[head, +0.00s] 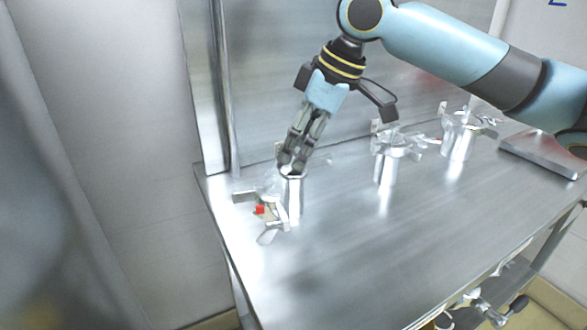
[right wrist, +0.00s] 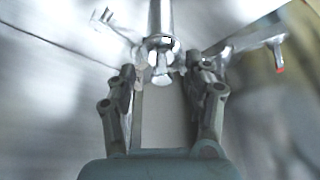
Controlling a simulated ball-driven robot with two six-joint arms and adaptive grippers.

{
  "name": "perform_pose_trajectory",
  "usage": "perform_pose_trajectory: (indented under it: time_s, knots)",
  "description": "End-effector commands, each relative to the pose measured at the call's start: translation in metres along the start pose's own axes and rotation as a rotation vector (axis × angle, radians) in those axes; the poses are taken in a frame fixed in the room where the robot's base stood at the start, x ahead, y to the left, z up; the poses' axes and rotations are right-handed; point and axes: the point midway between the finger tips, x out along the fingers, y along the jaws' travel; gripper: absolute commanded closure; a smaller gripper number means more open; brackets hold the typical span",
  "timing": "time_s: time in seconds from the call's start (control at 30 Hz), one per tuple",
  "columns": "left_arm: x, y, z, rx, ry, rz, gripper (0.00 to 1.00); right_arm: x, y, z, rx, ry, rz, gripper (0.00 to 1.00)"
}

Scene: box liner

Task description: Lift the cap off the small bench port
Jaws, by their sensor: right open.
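The nearest bench port (head: 294,203) is a shiny upright metal tube at the bench's left end. An opened clamp (head: 272,222) with a red piece hangs around its left side. My right gripper (head: 291,165) points down at the top of this port. In the right wrist view its open fingers (right wrist: 162,70) stand either side of the round shiny port top (right wrist: 162,48), with a small knob-like piece between them. Contact is not clear, and glare and the fingers make the cap hard to tell from the port. My left gripper is not in view.
Two more metal ports with clamps, one in the middle (head: 389,169) and one farther right (head: 459,144), stand on the steel bench (head: 330,270). A steel back panel rises behind. A wedge-shaped metal piece (head: 545,153) lies at the right. The bench front is clear.

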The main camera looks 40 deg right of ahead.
Motion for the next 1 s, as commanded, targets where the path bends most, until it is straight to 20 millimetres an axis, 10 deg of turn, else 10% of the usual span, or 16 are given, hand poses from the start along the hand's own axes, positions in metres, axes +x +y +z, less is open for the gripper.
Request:
perform_pose_trajectory:
  time_s: [0.47,0.87,1.0]
  knots:
    - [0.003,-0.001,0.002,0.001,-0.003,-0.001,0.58,0.015,-0.001,-0.007,-0.001,-0.003,-0.003,0.49]
    - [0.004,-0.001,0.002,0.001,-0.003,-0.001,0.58,0.015,-0.001,-0.007,0.0,-0.003,-0.002,1.0]
    - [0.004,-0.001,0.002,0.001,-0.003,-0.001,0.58,0.015,-0.001,-0.007,0.0,-0.003,-0.002,1.0]
